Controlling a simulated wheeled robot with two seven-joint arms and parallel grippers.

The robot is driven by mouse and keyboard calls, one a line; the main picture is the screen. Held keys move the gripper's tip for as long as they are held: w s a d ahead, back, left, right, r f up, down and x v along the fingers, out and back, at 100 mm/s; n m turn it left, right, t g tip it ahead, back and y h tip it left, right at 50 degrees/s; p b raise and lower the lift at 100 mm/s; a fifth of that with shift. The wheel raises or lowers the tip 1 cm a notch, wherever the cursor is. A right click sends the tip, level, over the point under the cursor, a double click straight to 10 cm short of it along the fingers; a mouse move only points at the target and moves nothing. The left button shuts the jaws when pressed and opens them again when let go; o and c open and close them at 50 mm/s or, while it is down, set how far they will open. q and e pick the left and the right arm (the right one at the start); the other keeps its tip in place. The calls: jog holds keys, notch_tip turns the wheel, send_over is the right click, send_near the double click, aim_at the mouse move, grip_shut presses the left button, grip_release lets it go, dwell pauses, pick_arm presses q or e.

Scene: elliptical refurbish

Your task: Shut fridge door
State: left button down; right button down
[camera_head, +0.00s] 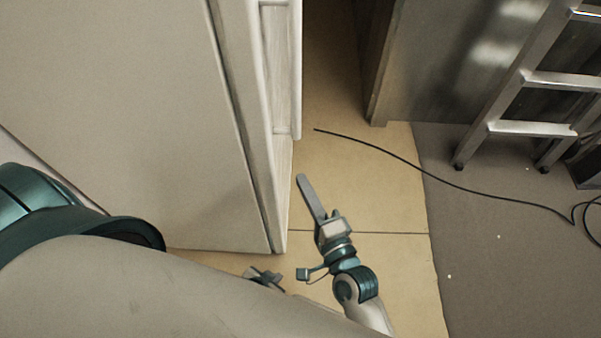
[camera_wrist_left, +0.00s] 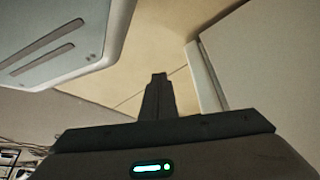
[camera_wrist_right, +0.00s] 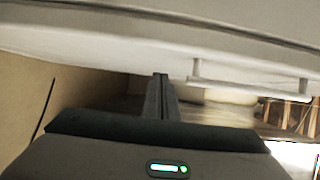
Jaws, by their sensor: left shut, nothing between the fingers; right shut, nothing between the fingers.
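The fridge door (camera_head: 120,110) stands open as a large pale panel filling the left of the head view, its inner side with shelf racks (camera_head: 283,70) facing right. My right gripper (camera_head: 302,182) is shut and empty, just right of the door's lower inner edge; I cannot tell whether it touches. In the right wrist view a pale surface with a rail, apparently the door's inner side (camera_wrist_right: 100,45), spans above its fingers (camera_wrist_right: 160,78). My left gripper (camera_head: 262,274) is shut and empty, low near the door's bottom edge. The left wrist view shows its fingers (camera_wrist_left: 158,78) over floor. The fridge body is not clearly visible.
A black cable (camera_head: 400,155) runs across the tan floor (camera_head: 385,210) onto grey floor. A metal ladder (camera_head: 525,80) stands at the upper right. A dark panel (camera_head: 385,60) rises at the top centre. Floor right of my right gripper is mostly clear.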

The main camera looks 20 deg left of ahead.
pick_arm(q)
jog(key=shift+s+a+f+g, duration=0.2)
jog(key=shift+s+a+g, duration=0.15)
jog(key=shift+s, duration=0.4)
pick_arm(e)
jog(key=v, duration=0.5)
jog(key=shift+s+a, duration=0.25)
jog(key=shift+s, duration=0.1)
pick_arm(q)
jog(key=shift+w, duration=0.1)
jog(key=shift+w+d+r, duration=0.1)
jog(key=shift+w, duration=0.25)
